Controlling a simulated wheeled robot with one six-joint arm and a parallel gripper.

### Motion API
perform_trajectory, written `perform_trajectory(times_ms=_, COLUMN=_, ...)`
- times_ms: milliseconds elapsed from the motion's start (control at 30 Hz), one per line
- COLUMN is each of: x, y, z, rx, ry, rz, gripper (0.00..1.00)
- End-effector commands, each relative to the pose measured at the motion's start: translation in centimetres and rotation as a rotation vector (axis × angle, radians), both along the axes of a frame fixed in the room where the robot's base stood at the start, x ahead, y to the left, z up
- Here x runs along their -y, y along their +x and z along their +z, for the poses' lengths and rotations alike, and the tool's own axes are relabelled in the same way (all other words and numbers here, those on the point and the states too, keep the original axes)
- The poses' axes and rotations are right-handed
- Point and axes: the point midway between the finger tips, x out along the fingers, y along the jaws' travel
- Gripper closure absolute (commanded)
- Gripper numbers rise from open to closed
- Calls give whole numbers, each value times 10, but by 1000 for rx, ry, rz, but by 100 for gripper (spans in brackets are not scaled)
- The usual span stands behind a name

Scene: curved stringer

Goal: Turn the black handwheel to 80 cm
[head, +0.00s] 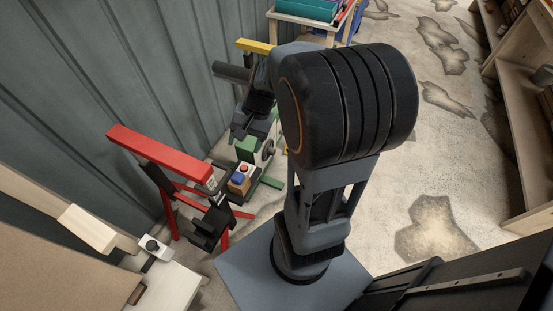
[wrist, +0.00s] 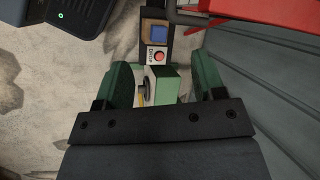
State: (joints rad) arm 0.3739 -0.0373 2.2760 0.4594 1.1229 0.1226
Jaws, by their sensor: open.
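The black handwheel (head: 267,150) sits on the side of a small green housing (head: 246,146) on a low green stand. In the wrist view, a dark round part that looks like the handwheel (wrist: 145,86) shows edge-on beside the green housing (wrist: 168,84). My gripper (wrist: 164,85) is open, its two green fingers spread on either side of the housing and the wheel. I cannot tell whether a finger touches them. A thin yellow piece (wrist: 140,97) shows below the wheel. No scale reading is legible.
A red trestle (head: 160,155) is to the left, near the corrugated wall (head: 130,60). A wooden shelf (head: 525,120) lines the right. The stained floor between is clear.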

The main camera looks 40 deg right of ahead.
Motion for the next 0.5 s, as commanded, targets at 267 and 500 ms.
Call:
perform_trajectory(times_ms=267, x=95, y=44, z=-165, rx=-278, ry=604, rz=-699, gripper=37)
perform_trajectory(times_ms=500, x=187, y=44, z=-278, rx=-333, ry=1081, rz=-1149, gripper=37)
